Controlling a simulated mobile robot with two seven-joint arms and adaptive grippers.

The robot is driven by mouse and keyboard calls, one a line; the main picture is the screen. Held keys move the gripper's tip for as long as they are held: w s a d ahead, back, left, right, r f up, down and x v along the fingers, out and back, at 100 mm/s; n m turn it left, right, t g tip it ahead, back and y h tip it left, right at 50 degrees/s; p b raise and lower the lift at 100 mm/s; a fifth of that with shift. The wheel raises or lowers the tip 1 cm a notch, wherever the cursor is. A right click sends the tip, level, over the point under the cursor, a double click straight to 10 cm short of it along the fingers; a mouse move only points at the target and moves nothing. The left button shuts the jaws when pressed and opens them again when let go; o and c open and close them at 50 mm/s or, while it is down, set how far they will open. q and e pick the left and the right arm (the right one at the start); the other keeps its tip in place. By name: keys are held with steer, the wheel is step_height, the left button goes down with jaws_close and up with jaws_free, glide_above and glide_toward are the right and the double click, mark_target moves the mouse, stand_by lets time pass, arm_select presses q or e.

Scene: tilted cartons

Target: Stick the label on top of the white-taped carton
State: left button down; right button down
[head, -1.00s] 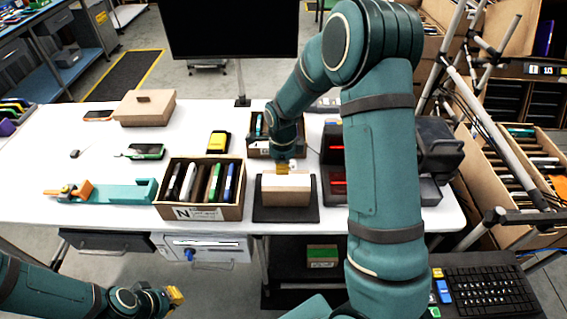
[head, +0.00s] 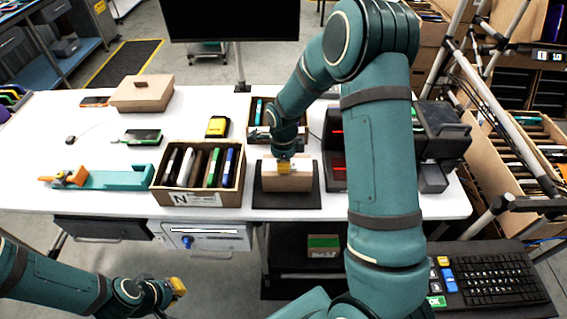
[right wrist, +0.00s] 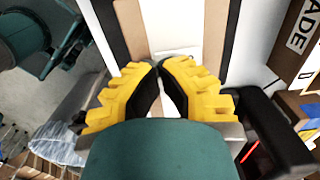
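A tan carton (head: 287,183) sits on a dark flat stand (head: 262,200) near the table's front edge. In the right wrist view, its top shows a broad white tape band (right wrist: 180,17) between brown strips. My right gripper (head: 284,170) points down at the carton's top, and its fingers hide part of it. In the right wrist view, its yellow fingertips (right wrist: 158,66) are together, with a thin whitish piece, seemingly the label (right wrist: 178,52), at the tips. I cannot tell whether the label touches the carton. My left gripper (head: 178,286) hangs in front of the table, away from the carton; its finger opening is unclear.
An open box of upright folders (head: 195,199) stands just left of the stand. Another small open box (head: 259,135) is behind the carton. Dark devices with red strips (head: 335,172) stand to the right. A teal tool (head: 115,180) and a lidded box (head: 142,93) lie farther left.

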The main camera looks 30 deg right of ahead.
steer(key=shift+f, duration=0.25)
stand_by(0.8)
steer(key=c, duration=1.1)
jaws_free()
steer(key=shift+o, duration=0.2)
step_height(320, 180, up, 18)
steer(key=p, duration=0.4)
steer(key=shift+p, duration=0.3)
steer(key=shift+s, duration=0.1)
